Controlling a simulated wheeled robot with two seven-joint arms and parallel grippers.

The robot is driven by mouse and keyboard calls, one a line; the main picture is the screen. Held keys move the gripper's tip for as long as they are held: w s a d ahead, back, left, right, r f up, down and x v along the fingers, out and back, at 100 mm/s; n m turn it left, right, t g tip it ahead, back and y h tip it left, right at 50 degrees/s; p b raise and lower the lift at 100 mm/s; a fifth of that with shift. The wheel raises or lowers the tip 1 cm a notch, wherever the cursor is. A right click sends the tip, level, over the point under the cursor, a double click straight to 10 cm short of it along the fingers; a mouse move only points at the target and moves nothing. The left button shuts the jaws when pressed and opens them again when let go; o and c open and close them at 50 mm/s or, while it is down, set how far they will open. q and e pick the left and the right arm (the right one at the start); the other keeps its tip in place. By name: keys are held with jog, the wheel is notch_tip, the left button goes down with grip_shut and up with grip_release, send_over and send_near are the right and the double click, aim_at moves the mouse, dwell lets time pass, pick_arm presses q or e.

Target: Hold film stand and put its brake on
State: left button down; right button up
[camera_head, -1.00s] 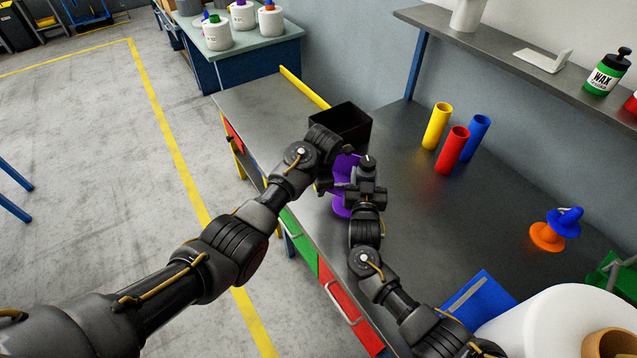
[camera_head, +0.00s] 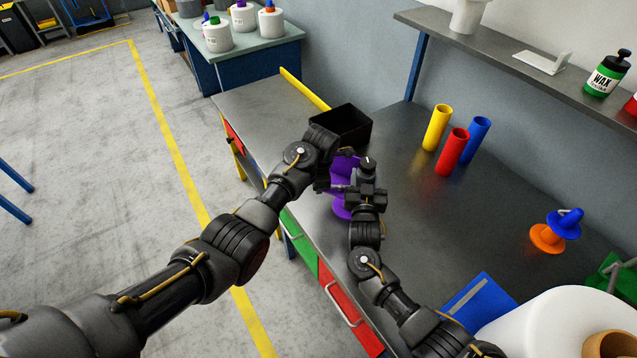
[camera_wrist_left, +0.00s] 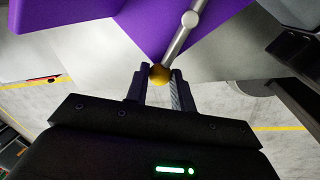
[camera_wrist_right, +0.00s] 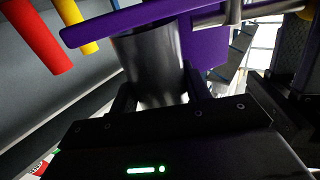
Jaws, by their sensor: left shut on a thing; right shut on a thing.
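The purple film stand (camera_head: 342,208) is on the grey bench, largely hidden by my arms in the head view. In the left wrist view it shows as a purple body (camera_wrist_left: 130,18) with a metal brake lever (camera_wrist_left: 180,35) ending in a yellow ball. My left gripper (camera_wrist_left: 159,78) is shut on that ball end. In the right wrist view, a dark grey cylinder (camera_wrist_right: 150,55) of the stand sits below a purple plate (camera_wrist_right: 130,22). My right gripper (camera_wrist_right: 158,88) is shut on this cylinder.
A black open box (camera_head: 345,125) stands just behind the stand. Yellow, red and blue tubes (camera_head: 453,152) stand right of it. An orange and blue piece (camera_head: 548,238), a blue item (camera_head: 485,303) and a large white roll (camera_head: 545,325) lie further right. The bench middle is clear.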

pick_arm(q)
jog(key=c, duration=1.2)
grip_release()
jog(key=r, duration=0.4)
jog(key=s+r, duration=0.1)
jog(key=r, duration=0.3)
jog(key=s+r, duration=0.1)
jog(key=r, duration=0.2)
jog(key=shift+s+d+r, duration=0.15)
jog(key=shift+d+r, duration=0.05)
jog(key=shift+r, duration=0.2)
